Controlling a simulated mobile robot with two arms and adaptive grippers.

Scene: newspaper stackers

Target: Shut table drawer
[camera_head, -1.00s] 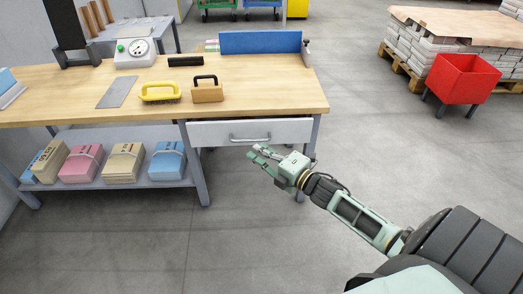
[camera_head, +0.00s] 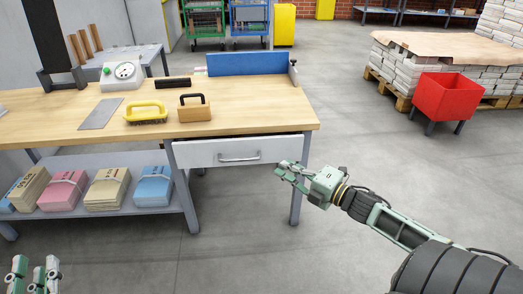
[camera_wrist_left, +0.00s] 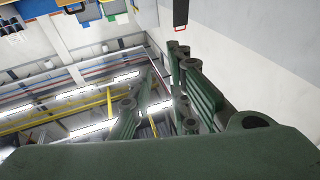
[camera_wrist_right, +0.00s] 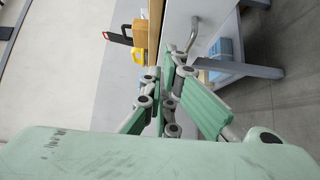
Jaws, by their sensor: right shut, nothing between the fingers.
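The table drawer (camera_head: 205,155) has a white front with a grey bar handle (camera_head: 239,159), below the right end of the wooden table (camera_head: 255,110). A dark gap shows along its top edge, and it looks pulled out a little. My right gripper (camera_head: 281,170) is shut and empty, just right of the drawer front and apart from the handle. The right wrist view shows the handle (camera_wrist_right: 192,36) beyond the fingertips. My left gripper (camera_head: 34,268) is low at the left edge, far from the drawer. Its fingers look spread and empty in the left wrist view (camera_wrist_left: 158,75).
A yellow-handled brush (camera_head: 146,112) and a wooden block with black handle (camera_head: 194,108) lie on the tabletop. Paper bundles (camera_head: 107,188) sit on the lower shelf. A red bin (camera_head: 447,97) stands at the right. The floor before the drawer is clear.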

